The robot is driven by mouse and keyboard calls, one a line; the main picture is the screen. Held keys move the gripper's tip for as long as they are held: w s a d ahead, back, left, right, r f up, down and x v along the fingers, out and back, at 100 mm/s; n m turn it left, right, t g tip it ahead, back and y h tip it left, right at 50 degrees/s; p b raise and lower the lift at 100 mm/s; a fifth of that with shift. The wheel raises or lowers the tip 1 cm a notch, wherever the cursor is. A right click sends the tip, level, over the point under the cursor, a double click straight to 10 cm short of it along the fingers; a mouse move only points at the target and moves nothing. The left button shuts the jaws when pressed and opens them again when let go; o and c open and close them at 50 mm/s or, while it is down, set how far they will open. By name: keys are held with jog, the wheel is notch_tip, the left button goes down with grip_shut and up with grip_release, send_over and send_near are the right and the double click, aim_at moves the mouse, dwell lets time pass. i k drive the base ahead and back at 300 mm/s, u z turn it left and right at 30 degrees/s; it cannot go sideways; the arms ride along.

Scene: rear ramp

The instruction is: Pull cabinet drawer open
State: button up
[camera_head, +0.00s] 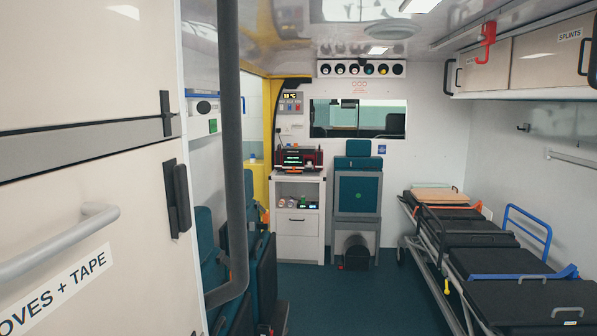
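A white cabinet (324,190) stands against the far wall, left of centre. Its drawer (297,228) is in the lower part and looks shut, with its front flush with the cabinet. Above the drawer is an open shelf holding several small items. My gripper is not in view, and nothing is seen touching the drawer.
A large cream door panel (90,170) with a grey handle (60,240) fills the near left. A dark grey pole (236,150) stands beside it. Folded teal seats line the left. A stretcher (480,248) occupies the right. Dark floor (350,300) between is clear.

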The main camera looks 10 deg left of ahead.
aim_at(301, 225)
jog(key=u, duration=0.1)
jog(key=i, duration=6.5)
jog(key=z, duration=2.4)
